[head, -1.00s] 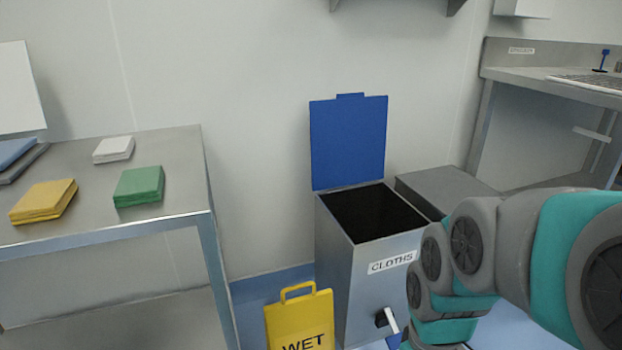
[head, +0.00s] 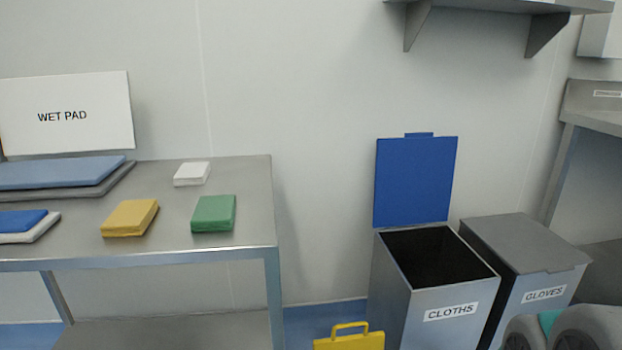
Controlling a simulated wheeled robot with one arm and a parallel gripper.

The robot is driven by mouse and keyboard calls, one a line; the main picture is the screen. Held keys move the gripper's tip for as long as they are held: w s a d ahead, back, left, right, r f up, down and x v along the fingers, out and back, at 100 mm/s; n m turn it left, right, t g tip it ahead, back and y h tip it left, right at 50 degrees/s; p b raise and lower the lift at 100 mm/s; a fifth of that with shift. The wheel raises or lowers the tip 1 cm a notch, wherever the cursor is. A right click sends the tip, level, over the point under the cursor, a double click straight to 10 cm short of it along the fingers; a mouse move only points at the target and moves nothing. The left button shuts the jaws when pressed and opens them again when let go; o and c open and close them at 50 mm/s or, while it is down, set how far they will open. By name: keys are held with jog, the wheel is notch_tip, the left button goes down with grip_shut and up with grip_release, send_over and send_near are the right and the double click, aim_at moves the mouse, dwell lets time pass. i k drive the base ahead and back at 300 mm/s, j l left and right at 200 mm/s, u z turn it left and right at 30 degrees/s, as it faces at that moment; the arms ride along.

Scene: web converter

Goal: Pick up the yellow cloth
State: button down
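The yellow cloth (head: 130,217) is a folded square stack lying on the steel table at the left in the head view. A green folded cloth (head: 213,213) lies to its right, with a gap between them. A small white folded cloth (head: 192,174) lies behind.
The steel table (head: 245,178) also holds blue and grey pads (head: 60,172) before a WET PAD sign (head: 66,113). An open bin labelled CLOTHS (head: 432,300) and a closed GLOVES bin (head: 525,243) stand right. A yellow floor sign (head: 350,341) stands between table and bins.

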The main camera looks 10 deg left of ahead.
aim_at(130, 218)
jog(key=u, duration=1.8)
